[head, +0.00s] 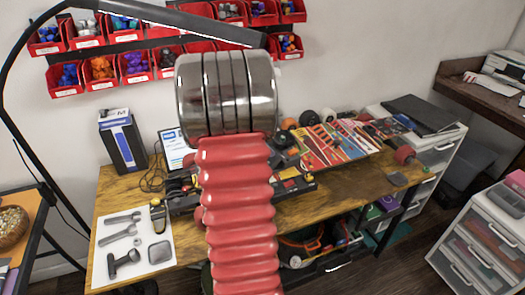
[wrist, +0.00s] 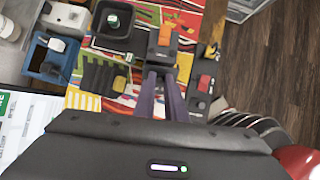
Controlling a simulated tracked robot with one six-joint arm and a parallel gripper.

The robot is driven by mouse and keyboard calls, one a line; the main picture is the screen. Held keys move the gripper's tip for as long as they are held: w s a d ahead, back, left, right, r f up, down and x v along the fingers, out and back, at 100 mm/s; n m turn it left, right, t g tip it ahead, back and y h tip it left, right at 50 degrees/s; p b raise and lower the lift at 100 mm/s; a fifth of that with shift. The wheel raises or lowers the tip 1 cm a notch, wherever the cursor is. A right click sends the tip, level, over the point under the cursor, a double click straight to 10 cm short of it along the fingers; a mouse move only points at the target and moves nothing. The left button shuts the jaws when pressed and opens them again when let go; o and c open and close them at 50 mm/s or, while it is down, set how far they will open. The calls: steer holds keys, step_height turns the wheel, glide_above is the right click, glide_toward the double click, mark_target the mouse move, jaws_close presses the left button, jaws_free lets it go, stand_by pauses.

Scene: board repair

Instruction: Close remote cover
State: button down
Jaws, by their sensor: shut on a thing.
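In the wrist view the two purple fingers of my gripper (wrist: 162,74) reach forward and are shut on a dark grey piece (wrist: 160,52) with an orange block (wrist: 165,34) on it.
The wooden bench (head: 110,192) carries a white tool sheet (head: 105,232) at left, a blue and black box (head: 122,140) and a colourful mat (head: 325,146) at right. Red bins hang on the wall. A blue tray (wrist: 47,66) stands left of the mat in the wrist view.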

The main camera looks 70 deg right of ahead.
steer(key=shift+s+d+f+t+y, duration=0.3)
steer(key=shift+s+d+t+y, duration=0.35)
steer(key=shift+t+y, duration=0.35)
steer(key=shift+s+d+f+t+y, duration=0.2)
steer(key=shift+d+t+y, duration=0.15)
steer(key=shift+y, duration=0.2)
steer(key=shift+s+d+f+t+y, duration=0.25)
steer(key=shift+t+y, duration=0.1)
steer(key=shift+y, duration=0.2)
steer(key=shift+s+d+f+t+y, duration=0.2)
steer(key=shift+d+f+t+y, duration=0.15)
steer(key=shift+t+y, duration=0.3)
steer(key=shift+s+d+f+t+y, duration=0.2)
steer(key=shift+f+t+y, duration=0.2)
steer(key=shift+y, duration=0.35)
steer(key=c, duration=2.2)
jaws_free()
steer(key=o, duration=0.4)
steer(key=shift+r, duration=0.1)
steer(key=shift+d+r, duration=0.1)
